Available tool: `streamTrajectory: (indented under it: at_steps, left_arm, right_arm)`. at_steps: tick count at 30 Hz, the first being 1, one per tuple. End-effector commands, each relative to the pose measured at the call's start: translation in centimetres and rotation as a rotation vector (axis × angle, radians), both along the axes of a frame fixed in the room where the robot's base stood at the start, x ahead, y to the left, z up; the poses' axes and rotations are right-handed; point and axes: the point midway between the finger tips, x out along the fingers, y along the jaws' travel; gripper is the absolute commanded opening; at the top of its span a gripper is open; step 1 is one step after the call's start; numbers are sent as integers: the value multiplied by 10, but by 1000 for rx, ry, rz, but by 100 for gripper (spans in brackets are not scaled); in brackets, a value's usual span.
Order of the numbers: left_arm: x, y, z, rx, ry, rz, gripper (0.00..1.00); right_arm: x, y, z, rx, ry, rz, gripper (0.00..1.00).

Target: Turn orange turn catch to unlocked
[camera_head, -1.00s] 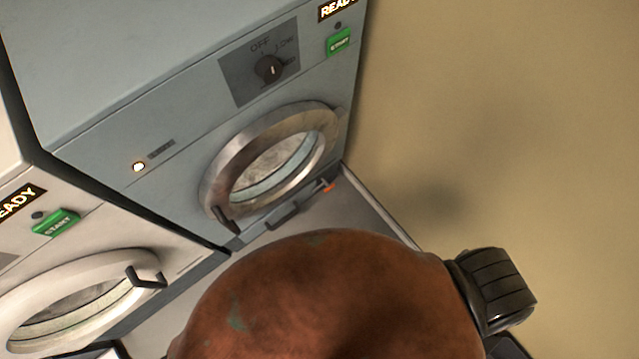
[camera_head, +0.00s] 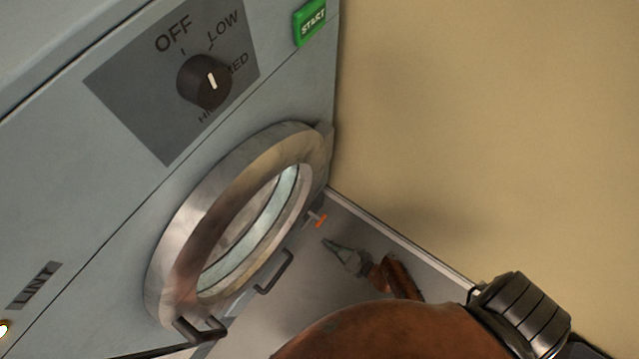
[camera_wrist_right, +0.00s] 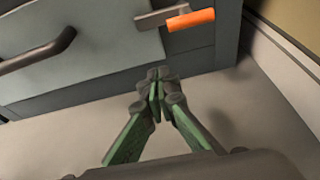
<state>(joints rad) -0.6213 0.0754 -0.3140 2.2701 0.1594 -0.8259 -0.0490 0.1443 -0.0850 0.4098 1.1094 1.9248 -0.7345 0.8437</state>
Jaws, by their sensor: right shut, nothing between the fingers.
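The orange turn catch (camera_head: 319,220) is a small lever low on the right of the grey-blue dryer front. In the right wrist view the orange catch (camera_wrist_right: 191,19) lies nearly level, with its metal part (camera_wrist_right: 152,20) to the left. My right gripper (camera_head: 330,243), with green fingers, is just below and right of the catch in the head view, apart from it. In the wrist view my right gripper (camera_wrist_right: 157,77) is shut and empty, its tips below the catch. My left gripper is not in view.
The round dryer door (camera_head: 185,225) is above the catch. A dark bar handle (camera_head: 274,271) sits left of the catch, on the lower panel. A beige wall (camera_head: 480,120) stands close on the right. The floor (camera_wrist_right: 60,150) in front is clear.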

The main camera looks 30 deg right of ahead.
Motion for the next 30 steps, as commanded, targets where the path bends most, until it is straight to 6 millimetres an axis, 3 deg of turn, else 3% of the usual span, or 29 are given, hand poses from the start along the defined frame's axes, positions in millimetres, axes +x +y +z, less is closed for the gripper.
streamTrajectory:
  at_steps: [9, 17, 21, 30]
  left_arm:
    - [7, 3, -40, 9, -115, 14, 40]
    - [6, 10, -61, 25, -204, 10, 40]
    - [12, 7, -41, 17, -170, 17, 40]
    - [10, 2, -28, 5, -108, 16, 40]
  right_arm:
    - [47, 18, -23, -2, 3, 4, 0]
    - [80, 30, -35, -5, 5, 4, 0]
    - [80, 29, -9, -6, -2, 5, 0]
    - [79, 29, 10, -6, 1, 4, 0]
